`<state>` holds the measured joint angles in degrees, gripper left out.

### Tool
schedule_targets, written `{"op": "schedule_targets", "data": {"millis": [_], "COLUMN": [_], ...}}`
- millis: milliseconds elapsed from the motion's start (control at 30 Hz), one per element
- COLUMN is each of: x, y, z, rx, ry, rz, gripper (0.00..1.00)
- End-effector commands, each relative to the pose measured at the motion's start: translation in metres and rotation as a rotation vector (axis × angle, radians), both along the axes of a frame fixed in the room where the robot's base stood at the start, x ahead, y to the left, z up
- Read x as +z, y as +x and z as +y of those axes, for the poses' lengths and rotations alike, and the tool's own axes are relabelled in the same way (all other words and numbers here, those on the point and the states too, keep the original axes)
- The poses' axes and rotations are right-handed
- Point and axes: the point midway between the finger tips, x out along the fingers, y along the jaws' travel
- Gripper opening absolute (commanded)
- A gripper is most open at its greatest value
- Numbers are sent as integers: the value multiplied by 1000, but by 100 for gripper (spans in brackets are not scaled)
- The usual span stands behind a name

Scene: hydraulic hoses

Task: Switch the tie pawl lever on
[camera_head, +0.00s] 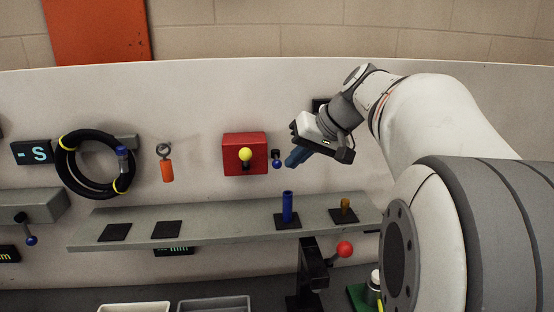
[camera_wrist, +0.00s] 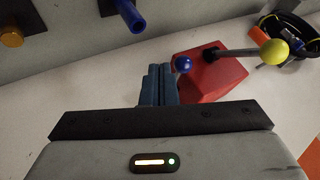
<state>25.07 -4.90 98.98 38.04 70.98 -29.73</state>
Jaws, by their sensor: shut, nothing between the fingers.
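My gripper (camera_head: 289,163) is shut and empty in front of the wall panel, just right of a small blue-knobbed lever (camera_head: 276,163). In the wrist view its blue fingers (camera_wrist: 160,68) are together, and the blue knob (camera_wrist: 183,64) is close beside the tips; I cannot tell if they touch. Left of that lever is a red box (camera_head: 233,163) with a yellow-knobbed lever (camera_head: 245,155), which also shows in the wrist view (camera_wrist: 274,52). Another blue-knobbed lever (camera_head: 30,240) hangs at the far left, and a red-knobbed lever (camera_head: 344,249) is below the shelf. No readable label marks the tie pawl lever.
A grey shelf (camera_head: 200,227) runs below, with a blue upright tube (camera_head: 287,207) and a brown peg (camera_head: 344,206). A coiled black hose (camera_head: 62,170) and an orange tag (camera_head: 167,172) hang to the left. Grey and white bins (camera_head: 213,305) are at the bottom.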

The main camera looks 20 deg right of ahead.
Motion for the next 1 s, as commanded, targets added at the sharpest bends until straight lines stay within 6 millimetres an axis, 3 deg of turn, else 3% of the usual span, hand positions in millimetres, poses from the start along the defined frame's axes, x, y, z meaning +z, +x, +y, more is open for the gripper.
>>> {"op": "schedule_targets", "data": {"millis": [533,767,1000], "x": [-1,-10,33], "y": [4,-1,-31], "z": [-8,-38,-61], "rx": [2,4,3], "ry": [0,1,-2], "rz": [0,1,-3], "gripper": [0,0,0]}}
